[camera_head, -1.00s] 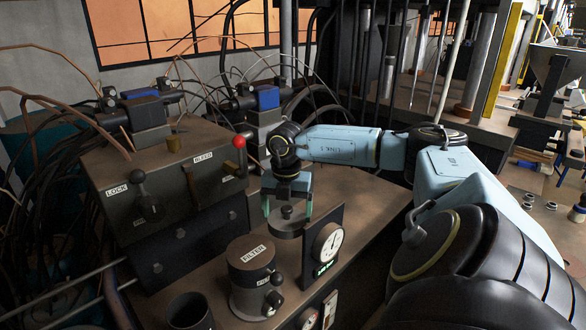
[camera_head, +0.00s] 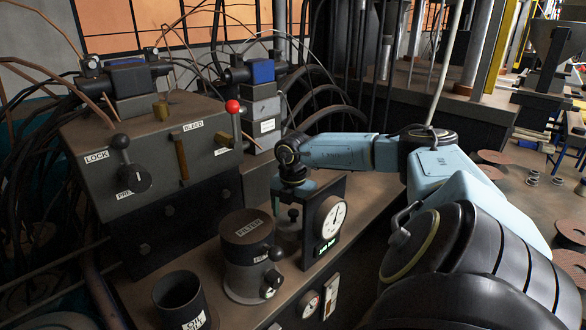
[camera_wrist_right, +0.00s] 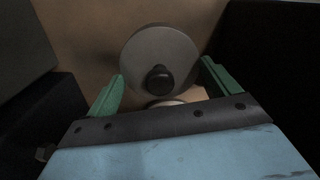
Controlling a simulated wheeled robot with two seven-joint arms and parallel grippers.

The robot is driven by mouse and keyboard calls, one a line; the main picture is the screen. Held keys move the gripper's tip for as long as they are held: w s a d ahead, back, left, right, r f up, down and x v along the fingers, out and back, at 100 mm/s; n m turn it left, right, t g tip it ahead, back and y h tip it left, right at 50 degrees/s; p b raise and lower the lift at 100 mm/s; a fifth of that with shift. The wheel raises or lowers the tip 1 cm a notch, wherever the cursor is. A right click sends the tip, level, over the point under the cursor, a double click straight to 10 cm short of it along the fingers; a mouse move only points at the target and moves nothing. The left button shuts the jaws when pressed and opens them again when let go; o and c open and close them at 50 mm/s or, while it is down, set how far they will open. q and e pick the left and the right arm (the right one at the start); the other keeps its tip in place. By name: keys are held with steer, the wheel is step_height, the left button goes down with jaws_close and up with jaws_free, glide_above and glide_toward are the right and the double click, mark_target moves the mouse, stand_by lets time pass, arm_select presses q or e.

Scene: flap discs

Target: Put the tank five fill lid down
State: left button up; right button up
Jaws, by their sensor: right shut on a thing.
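The fill lid is a round grey disc (camera_wrist_right: 150,48) with a dark knob in its middle, seen from above in the right wrist view. My right gripper (camera_wrist_right: 162,85) is shut on the lid, with one green finger on each side. In the head view the right gripper (camera_head: 291,213) is low over the bench, just behind the dial gauge box, with the dark knob between its fingers. The gauge box hides part of the gripper and lid. I cannot tell whether the lid touches anything below. My left gripper is not in view.
The gauge box (camera_head: 325,220) stands close in front of the right gripper. A filter canister (camera_head: 247,255) and an open dark cup (camera_head: 180,300) stand on the bench to the left. The lever box (camera_head: 150,150) with its red-knobbed lever is at the back left.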

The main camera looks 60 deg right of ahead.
mark_target(293, 221)
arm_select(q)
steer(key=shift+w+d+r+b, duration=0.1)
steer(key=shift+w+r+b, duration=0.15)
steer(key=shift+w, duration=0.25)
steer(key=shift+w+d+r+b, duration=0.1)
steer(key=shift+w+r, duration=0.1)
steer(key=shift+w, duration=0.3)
arm_select(e)
steer(key=shift+f, duration=1.8)
steer(key=o, duration=0.8)
steer(key=shift+f, duration=0.15)
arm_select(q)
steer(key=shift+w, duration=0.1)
arm_select(e)
steer(key=shift+r, duration=0.3)
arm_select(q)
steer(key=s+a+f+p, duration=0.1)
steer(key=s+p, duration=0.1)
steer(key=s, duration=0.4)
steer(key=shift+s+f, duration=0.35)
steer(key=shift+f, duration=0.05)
arm_select(e)
step_height(293, 221, up, 12)
steer(key=shift+f, duration=0.1)
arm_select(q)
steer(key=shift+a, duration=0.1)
